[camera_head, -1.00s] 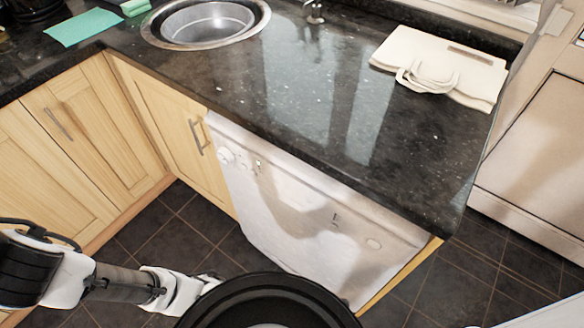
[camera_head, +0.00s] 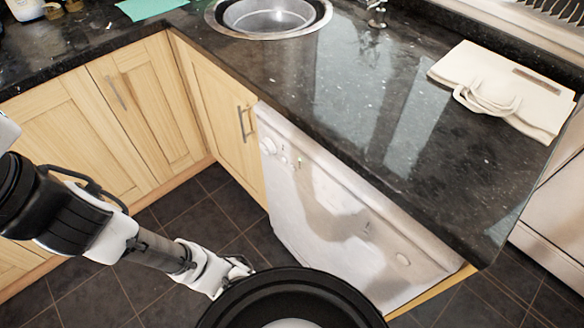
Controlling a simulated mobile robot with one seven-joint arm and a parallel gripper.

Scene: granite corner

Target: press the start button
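A white front-loading appliance (camera_head: 345,215) stands under the granite counter, its front facing me. A round knob (camera_head: 268,146) sits at the upper left of its front, with small controls (camera_head: 297,162) just right of it. These are too small to tell which is the start button. My gripper (camera_head: 238,270) is low at the lower middle, in front of the cabinets and left of the appliance, apart from it. Its fingers are small and partly hidden behind my round black body part, so their opening cannot be told.
The dark granite counter (camera_head: 400,140) overhangs the appliance. On it are a steel sink (camera_head: 265,18), a tap (camera_head: 376,12), a cream bag (camera_head: 500,85) and a green cloth (camera_head: 150,8). Wooden cabinets (camera_head: 140,105) stand at the left. The dark tiled floor (camera_head: 110,290) is clear there.

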